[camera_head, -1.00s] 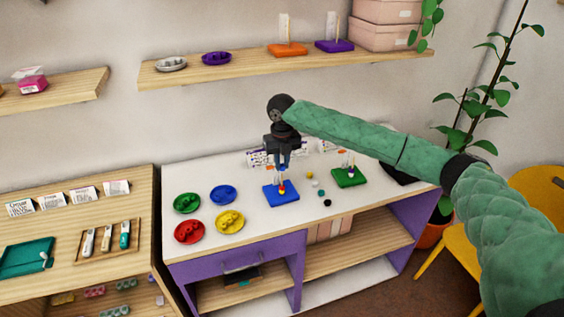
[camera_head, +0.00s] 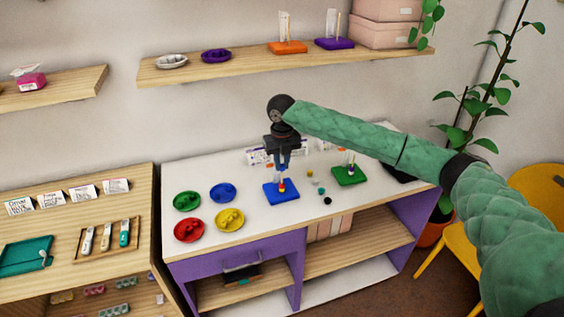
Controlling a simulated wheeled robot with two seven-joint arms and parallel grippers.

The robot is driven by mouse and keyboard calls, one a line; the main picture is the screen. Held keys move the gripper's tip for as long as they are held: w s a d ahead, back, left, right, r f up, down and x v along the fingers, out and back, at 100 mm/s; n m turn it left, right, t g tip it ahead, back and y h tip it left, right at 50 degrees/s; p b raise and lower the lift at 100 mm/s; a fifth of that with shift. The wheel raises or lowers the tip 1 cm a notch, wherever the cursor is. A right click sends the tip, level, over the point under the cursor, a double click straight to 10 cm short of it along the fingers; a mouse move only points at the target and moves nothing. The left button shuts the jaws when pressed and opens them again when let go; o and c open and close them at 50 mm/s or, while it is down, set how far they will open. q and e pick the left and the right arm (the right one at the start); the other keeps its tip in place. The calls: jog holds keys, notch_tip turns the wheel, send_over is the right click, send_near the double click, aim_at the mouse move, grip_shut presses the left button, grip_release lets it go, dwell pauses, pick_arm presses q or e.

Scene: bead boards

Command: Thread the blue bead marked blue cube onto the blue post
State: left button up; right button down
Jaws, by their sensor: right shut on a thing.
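The blue board (camera_head: 282,198) lies on the white table top, with a post and small red and yellow beads (camera_head: 282,187) near its middle. My right gripper (camera_head: 283,170) points straight down over this board, close above those beads. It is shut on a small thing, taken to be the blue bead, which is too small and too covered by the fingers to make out. The upper part of the post is hidden by the gripper, and I cannot tell whether the bead is around it. My left gripper is not in view.
Green (camera_head: 187,202), blue (camera_head: 222,193), red (camera_head: 189,230) and yellow (camera_head: 230,220) dishes stand to the left. A green board (camera_head: 349,177) with posts stands to the right. Several loose beads (camera_head: 322,190) lie between the boards. White cards stand behind.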

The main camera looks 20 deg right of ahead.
aim_at(282, 169)
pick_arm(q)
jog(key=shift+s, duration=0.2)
pick_arm(e)
jog(key=shift+f, duration=0.45)
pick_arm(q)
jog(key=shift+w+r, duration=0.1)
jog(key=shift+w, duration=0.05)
pick_arm(e)
jog(key=shift+f, duration=0.4)
dwell(0.4)
jog(key=shift+f, duration=0.7)
jog(key=c, duration=1.3)
grip_release()
jog(key=shift+r, duration=0.3)
notch_tip(282, 169, up, 6)
jog(key=shift+r+b, duration=0.1)
jog(key=shift+b, duration=1.1)
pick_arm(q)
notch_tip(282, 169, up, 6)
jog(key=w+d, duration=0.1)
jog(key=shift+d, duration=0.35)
pick_arm(e)
jog(key=shift+r, duration=0.5)
